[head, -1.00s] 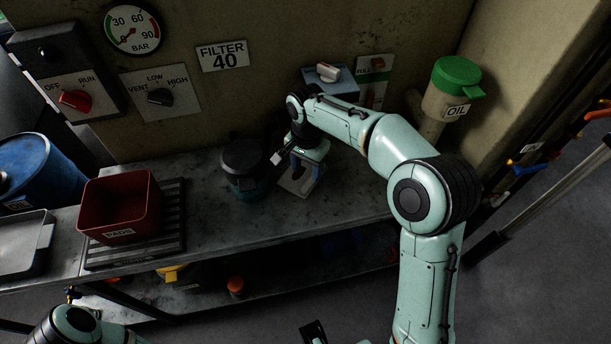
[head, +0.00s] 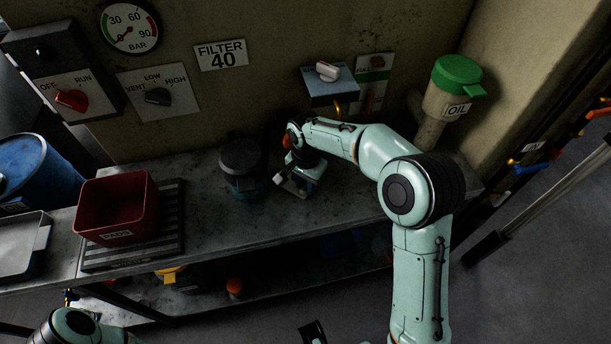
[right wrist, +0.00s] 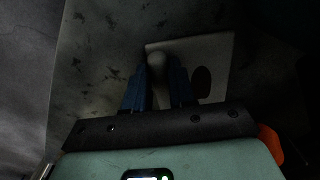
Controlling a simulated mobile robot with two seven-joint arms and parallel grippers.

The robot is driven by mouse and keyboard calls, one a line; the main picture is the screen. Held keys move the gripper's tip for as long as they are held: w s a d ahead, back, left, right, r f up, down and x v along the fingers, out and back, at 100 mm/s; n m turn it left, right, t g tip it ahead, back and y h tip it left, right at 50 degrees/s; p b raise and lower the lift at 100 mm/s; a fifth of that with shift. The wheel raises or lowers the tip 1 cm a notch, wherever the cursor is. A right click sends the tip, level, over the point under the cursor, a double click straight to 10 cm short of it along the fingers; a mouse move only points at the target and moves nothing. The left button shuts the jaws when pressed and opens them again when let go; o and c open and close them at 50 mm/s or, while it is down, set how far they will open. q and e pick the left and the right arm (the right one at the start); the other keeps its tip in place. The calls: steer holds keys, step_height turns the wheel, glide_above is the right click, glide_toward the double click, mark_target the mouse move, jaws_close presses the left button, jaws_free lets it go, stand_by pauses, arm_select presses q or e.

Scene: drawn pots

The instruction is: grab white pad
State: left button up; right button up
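The white pad (head: 291,187) lies on the grey workbench, right of a dark lidded pot, mostly hidden under my right gripper (head: 300,180). In the right wrist view the pad (right wrist: 217,62) is a pale flat piece with a dark oval spot. A pale rounded upright part (right wrist: 157,68) stands between the blue fingers of my right gripper (right wrist: 158,92), with one finger on each side. The view is too dark to tell whether the fingers press on it.
The dark pot (head: 242,168) stands close left of the right gripper. A red PADS bin (head: 117,208) sits on a black slatted mat (head: 170,235) farther left. A blue switch box (head: 330,88) and a green-capped oil bottle (head: 456,85) are at the wall.

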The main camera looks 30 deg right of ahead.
jaws_close()
steer(key=shift+r, duration=0.1)
